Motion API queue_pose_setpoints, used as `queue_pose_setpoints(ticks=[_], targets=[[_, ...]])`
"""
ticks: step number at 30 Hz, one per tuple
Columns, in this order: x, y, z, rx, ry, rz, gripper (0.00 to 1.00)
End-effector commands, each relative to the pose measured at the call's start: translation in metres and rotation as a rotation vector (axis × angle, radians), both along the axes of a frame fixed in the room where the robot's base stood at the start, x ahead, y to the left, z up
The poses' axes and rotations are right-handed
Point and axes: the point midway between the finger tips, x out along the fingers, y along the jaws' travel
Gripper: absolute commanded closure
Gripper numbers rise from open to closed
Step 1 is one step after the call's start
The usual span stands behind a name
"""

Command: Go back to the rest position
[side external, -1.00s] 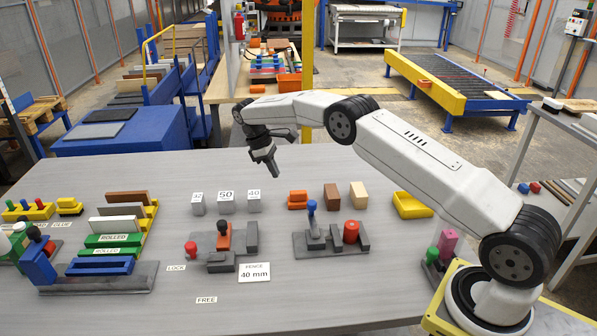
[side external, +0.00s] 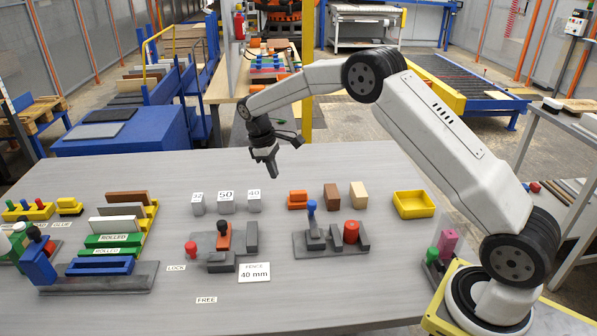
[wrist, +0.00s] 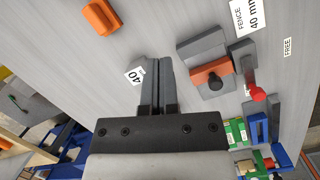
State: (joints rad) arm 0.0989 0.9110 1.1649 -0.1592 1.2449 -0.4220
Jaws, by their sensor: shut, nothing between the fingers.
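My gripper (side external: 271,172) hangs in the air above the far part of the grey table (side external: 380,275), pointing down. Its two fingers (wrist: 158,82) are together in the wrist view, with nothing between them. In the side view it is above and beyond the grey block labelled 40 (side external: 254,203), clear of it. The wrist view shows the 40 label (wrist: 136,76) beside the fingertips, with part of that block hidden behind them.
Grey blocks labelled 32 (side external: 198,205) and 50 (side external: 226,204) stand nearby. A fence fixture (side external: 220,258), a second fixture (side external: 330,242), an orange piece (side external: 298,200) and a yellow tray (side external: 413,205) are on the table. Racked boards (side external: 120,225) stand left.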

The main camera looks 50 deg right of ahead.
Motion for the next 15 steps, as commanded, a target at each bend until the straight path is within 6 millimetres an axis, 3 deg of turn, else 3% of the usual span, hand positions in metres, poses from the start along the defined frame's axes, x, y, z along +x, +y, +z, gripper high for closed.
queue_pose_setpoints(ticks=[15], targets=[[-0.074,0.038,0.023,0.043,-0.173,-0.114,1.00]])
